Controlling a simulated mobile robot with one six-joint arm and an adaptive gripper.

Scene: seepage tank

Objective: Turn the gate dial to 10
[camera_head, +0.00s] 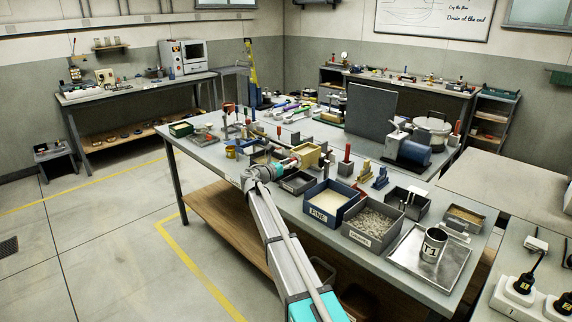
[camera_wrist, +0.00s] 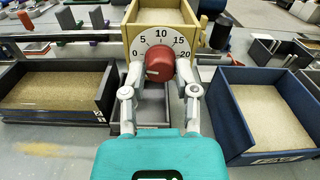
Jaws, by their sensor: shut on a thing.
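The gate dial (camera_wrist: 147,39) is a white half-round scale marked 0, 5, 10, 15 and 20 on the front of a yellow box (camera_wrist: 129,34) in the wrist view. Its red knob (camera_wrist: 159,63) sits below the 10. My gripper (camera_wrist: 159,76) is shut on the knob, with one finger on each side. I cannot make out a pointer, so the setting is unclear. In the head view the yellow box (camera_head: 306,153) stands on the middle table, with my gripper (camera_head: 292,162) at its near side; the knob is too small to tell there.
A blue bin of pale sand (camera_head: 330,203) and a grey gravel bin (camera_head: 373,223) stand to the right on the table. A grey tray (camera_wrist: 151,103) lies below the dial. A dark sand bin (camera_wrist: 58,92) is at the left and a blue bin (camera_wrist: 228,117) at the right.

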